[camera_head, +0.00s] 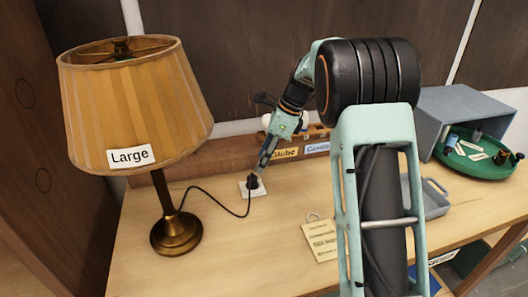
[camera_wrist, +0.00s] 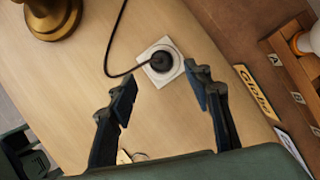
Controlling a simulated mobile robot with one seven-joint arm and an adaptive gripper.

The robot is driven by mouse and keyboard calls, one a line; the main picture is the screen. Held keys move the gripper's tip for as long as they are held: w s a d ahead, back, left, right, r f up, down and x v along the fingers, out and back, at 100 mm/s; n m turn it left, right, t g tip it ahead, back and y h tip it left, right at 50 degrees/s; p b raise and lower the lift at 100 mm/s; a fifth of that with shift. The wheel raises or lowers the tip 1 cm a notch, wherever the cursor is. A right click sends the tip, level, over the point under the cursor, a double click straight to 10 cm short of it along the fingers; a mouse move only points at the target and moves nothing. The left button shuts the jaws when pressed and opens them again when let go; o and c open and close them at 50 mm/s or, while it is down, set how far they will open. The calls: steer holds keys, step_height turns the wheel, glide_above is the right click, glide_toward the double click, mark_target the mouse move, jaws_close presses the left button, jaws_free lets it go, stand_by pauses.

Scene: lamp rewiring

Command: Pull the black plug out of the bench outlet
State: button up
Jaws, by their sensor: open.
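The black plug (camera_wrist: 161,61) sits in the white bench outlet (camera_wrist: 176,72), which is set on the wooden bench top. In the head view the plug (camera_head: 252,182) stands on the outlet plate (camera_head: 247,191), with its black cord (camera_head: 222,208) running left to the lamp. My gripper (camera_wrist: 163,95) is open and empty, and its two fingers point toward the plug from either side without touching it. In the head view my gripper (camera_head: 263,165) is just above the plug, and part of the plug is hard to make out there.
A lamp labelled "Large" (camera_head: 135,105) with a brass base (camera_head: 176,235) stands left of the outlet. A labelled wooden rack (camera_head: 318,136) stands behind it. A paper note (camera_head: 320,238), a grey tray (camera_head: 433,196) and a green round tray (camera_head: 445,158) lie to the right.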

mark_target(252, 177)
steer(key=x, duration=0.9)
steer(key=shift+r, duration=0.1)
steer(key=c, duration=1.2)
steer(key=shift+c, duration=0.2)
steer(key=shift+r, duration=0.15)
steer(key=shift+r+p, duration=2.15)
steer(key=shift+r, duration=0.1)
steer(key=shift+f, duration=0.1)
